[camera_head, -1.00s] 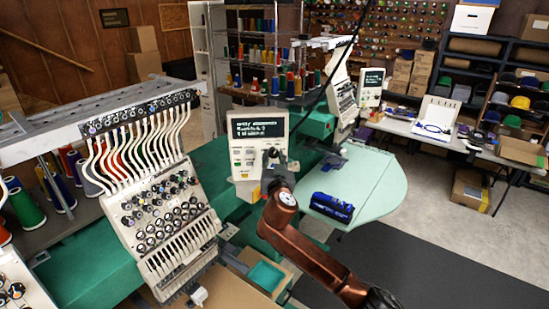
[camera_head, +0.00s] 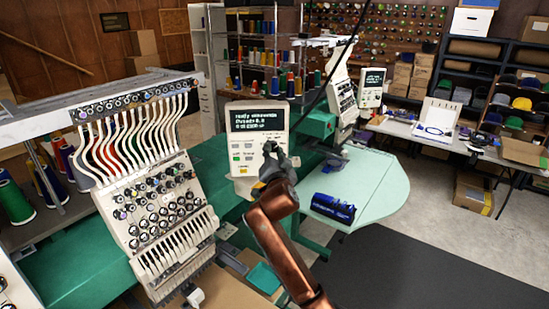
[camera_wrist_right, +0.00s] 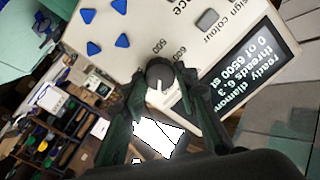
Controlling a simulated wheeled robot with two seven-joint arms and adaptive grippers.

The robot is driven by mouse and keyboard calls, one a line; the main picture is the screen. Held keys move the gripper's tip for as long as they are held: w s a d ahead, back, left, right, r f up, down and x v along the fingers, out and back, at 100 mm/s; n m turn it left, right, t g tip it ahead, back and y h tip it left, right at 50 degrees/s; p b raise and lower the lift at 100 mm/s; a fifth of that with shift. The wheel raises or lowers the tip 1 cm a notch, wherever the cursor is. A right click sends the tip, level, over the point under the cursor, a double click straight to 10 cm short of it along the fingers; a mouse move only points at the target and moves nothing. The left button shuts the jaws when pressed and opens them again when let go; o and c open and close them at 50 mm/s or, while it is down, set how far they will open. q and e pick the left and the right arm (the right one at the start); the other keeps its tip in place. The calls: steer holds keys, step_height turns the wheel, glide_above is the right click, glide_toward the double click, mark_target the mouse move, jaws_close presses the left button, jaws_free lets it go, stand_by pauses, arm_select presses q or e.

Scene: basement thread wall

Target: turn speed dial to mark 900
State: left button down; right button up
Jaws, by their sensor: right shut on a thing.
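The speed dial (camera_wrist_right: 159,74) is a dark round knob on the cream control panel, seen in the right wrist view. Its white pointer line points toward the bottom of that picture. Printed marks that look like 500 and 600 show above it; other marks are hidden. My right gripper (camera_wrist_right: 158,88) has its dark fingers on both sides of the dial and is shut on it. In the head view the right gripper (camera_head: 272,161) is at the lower right of the control panel (camera_head: 242,150) and covers the dial. My left gripper is not in view.
The panel's lit screen (camera_head: 257,118) is above the gripper. A cream multi-needle embroidery head (camera_head: 165,215) stands to the left. A pale green table (camera_head: 365,185) with a blue rolled item (camera_head: 333,208) is to the right. Dark floor matting is clear at lower right.

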steer(key=m, duration=0.5)
steer(key=shift+f+b, duration=0.1)
steer(key=shift+b, duration=0.25)
steer(key=shift+m, duration=0.3)
steer(key=o, duration=1.2)
steer(key=shift+c, duration=0.2)
steer(key=r, duration=1)
steer(key=shift+a, duration=0.2)
steer(key=shift+d, duration=0.3)
steer(key=shift+a+r, duration=0.1)
